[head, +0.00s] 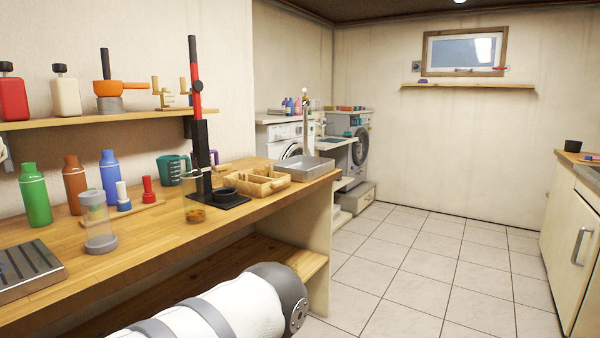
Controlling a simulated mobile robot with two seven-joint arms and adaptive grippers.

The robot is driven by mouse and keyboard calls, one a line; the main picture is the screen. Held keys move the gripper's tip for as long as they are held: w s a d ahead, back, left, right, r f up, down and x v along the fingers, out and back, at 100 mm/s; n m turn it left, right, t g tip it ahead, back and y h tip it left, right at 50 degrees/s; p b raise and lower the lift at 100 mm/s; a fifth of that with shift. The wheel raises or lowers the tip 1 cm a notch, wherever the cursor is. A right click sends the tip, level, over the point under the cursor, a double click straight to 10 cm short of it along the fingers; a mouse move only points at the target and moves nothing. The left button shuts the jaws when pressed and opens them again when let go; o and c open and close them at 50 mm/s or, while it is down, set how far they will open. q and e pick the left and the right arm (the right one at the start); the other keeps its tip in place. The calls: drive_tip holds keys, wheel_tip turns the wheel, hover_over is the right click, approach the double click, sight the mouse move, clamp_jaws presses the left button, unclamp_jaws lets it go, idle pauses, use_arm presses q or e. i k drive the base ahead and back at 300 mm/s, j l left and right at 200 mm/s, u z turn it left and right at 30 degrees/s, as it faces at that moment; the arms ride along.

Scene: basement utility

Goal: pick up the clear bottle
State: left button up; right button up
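A clear bottle (97,222) with a grey cap and a grey bottom band stands upright near the front edge of the wooden counter (150,238), at the left of the head view. Nothing is touching it except the counter under it. A white arm link of mine with grey bands crosses the bottom of the view, in front of the counter and lower than its top. Neither of my grippers shows.
A green bottle (35,195), brown bottle (75,185) and blue bottle (109,178) stand behind. A slatted metal tray (25,270) lies left. The tiled floor is open.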

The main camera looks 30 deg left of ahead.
sight(191, 179)
drive_tip(key=u, duration=1.75)
